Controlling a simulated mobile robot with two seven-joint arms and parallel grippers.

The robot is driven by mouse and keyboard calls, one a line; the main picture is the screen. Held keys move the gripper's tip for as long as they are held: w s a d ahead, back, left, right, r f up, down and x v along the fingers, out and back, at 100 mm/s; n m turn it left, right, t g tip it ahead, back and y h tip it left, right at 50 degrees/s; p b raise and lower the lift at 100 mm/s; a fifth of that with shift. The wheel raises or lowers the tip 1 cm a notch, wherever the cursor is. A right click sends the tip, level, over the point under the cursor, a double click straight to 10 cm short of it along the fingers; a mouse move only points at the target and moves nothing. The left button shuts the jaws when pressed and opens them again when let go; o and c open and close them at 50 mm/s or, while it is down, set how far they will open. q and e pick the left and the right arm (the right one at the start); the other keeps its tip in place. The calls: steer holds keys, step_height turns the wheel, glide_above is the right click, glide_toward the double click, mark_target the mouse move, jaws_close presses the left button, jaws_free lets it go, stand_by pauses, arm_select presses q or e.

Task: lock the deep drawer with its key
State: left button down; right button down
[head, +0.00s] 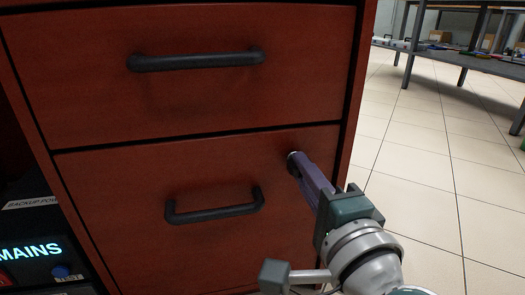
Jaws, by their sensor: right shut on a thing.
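The deep drawer (120,205) is the lower red drawer front, flush with the cabinet, with a black bar handle (213,208). A round metal lock (293,156) sits near its upper right corner. My right gripper (308,175) reaches up to this lock from the lower right. Its purple fingers are closed together with their tips at the lock. The key itself is mostly hidden by the fingers, so its angle cannot be told. My left gripper is not in view.
The upper drawer (90,90) with its handle (196,61) is shut. At lower left is a dark unit (40,235) with a lit MAINS sign. Tiled floor (430,180) is clear on the right; a shelf table (460,62) stands behind.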

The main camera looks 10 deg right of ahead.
stand_by(0.3)
steer(key=n+p, duration=0.7)
steer(key=n, duration=1)
steer(key=shift+n, duration=0.6)
steer(key=c, duration=0.9)
jaws_free()
steer(key=shift+s, duration=0.1)
